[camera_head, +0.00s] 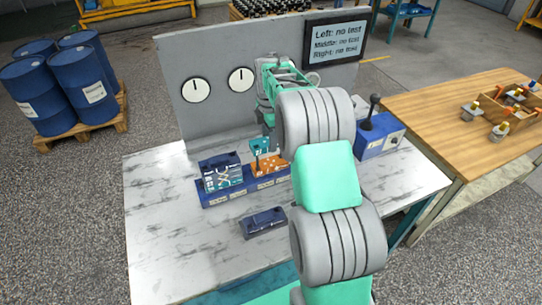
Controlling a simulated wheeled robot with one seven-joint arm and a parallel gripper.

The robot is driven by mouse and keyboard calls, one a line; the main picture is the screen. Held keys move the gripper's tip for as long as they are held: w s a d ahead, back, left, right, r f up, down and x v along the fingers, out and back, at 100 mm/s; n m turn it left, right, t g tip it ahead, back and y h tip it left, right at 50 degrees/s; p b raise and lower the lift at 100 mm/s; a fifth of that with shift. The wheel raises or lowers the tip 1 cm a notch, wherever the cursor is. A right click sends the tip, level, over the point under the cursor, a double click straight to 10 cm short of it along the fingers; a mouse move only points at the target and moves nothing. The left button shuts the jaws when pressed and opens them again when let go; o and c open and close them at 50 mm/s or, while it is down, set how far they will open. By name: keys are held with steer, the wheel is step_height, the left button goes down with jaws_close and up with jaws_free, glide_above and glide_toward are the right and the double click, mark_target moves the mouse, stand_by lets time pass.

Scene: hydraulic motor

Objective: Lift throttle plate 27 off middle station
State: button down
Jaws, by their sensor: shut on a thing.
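A dark blue base block with stations (232,196) stands on the marble-topped bench. Its left station carries a dark plate with a white line diagram (222,177). Over the middle station sits an orange piece (268,166), with a small teal piece (259,147) at its upper left. I cannot read a number 27 on either. My gripper (267,119) is above and behind them, shut, mostly hidden behind my grey arm joint. The contact between its fingers and the held piece, and any gap under the plate, cannot be made out. My arm hides the right end of the block.
The grey back panel with two gauges (197,90) and a "no test" screen (335,47) stands behind. A blue lever box (379,139) is at right, and a small dark blue block (263,222) in front. The bench's left side is clear. A wooden table (440,105) adjoins at right.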

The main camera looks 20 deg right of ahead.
steer(key=shift+r+p, duration=1.35)
steer(key=shift+r, duration=1)
